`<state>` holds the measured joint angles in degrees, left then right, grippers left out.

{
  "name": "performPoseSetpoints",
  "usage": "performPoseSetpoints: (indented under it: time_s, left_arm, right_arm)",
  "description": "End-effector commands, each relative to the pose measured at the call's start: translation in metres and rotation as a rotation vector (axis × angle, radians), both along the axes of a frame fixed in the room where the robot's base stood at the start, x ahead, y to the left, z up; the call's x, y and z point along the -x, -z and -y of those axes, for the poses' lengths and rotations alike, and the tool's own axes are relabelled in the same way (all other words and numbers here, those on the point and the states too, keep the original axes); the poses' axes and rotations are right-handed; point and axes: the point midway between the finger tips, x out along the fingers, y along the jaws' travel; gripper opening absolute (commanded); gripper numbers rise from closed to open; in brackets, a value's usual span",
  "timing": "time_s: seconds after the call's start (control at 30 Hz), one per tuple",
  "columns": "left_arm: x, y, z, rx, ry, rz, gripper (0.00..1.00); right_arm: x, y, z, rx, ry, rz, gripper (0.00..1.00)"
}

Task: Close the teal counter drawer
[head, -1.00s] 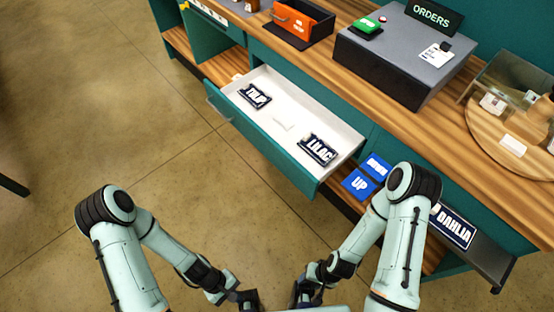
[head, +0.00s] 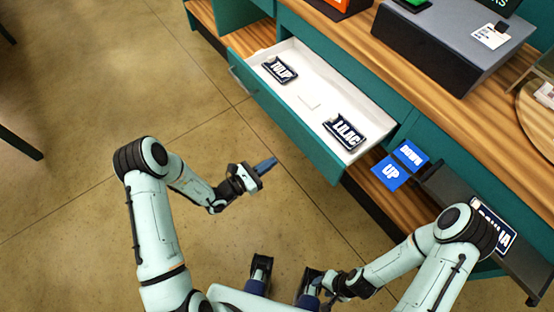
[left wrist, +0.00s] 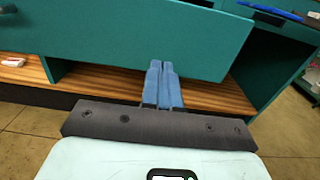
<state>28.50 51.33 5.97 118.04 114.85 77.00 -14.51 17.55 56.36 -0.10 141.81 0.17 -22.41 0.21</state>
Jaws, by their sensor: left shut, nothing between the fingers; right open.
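The teal counter drawer (head: 285,122) stands pulled out from the counter, its white inside showing. A TULIP tag (head: 280,70) and a LILAC tag (head: 345,131) lie in it. My left gripper (head: 267,164) is shut and empty, apart from the drawer front on its outer side in the head view. In the left wrist view, its blue fingers (left wrist: 162,84) point at the teal drawer front (left wrist: 130,35) and overlap its lower edge; contact cannot be told there. My right gripper (head: 312,288) is low near my body, away from the drawer; its fingers are partly hidden.
A wooden lower shelf (head: 375,200) runs under the counter. Blue UP (head: 390,173) and DOWN (head: 411,154) signs are right of the drawer. A dark tray (head: 470,200) with a DAHLIA sign sticks out farther right. A grey box (head: 445,45) stands on the counter. Floor before the drawer is clear.

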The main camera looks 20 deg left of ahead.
Motion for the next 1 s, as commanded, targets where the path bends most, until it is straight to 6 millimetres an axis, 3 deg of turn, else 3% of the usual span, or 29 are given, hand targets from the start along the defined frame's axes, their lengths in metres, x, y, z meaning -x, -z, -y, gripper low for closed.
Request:
performPoseSetpoints:
  time_s: [0.5, 0.7, 1.0]
  left_arm:
    - [-0.079, 0.000, 0.065, 0.001, 0.006, 0.000, 0.00]
    - [-0.091, 0.000, 0.073, 0.002, 0.005, -0.001, 0.00]
    - [-0.093, 0.000, 0.074, 0.001, 0.004, -0.002, 0.00]
  right_arm:
    - [0.000, 0.000, 0.000, 0.000, 0.000, -0.001, 0.48]
    - [0.000, 0.000, 0.000, 0.000, 0.000, -0.001, 0.48]
    - [0.000, 0.000, 0.000, 0.000, 0.000, 0.000, 0.48]
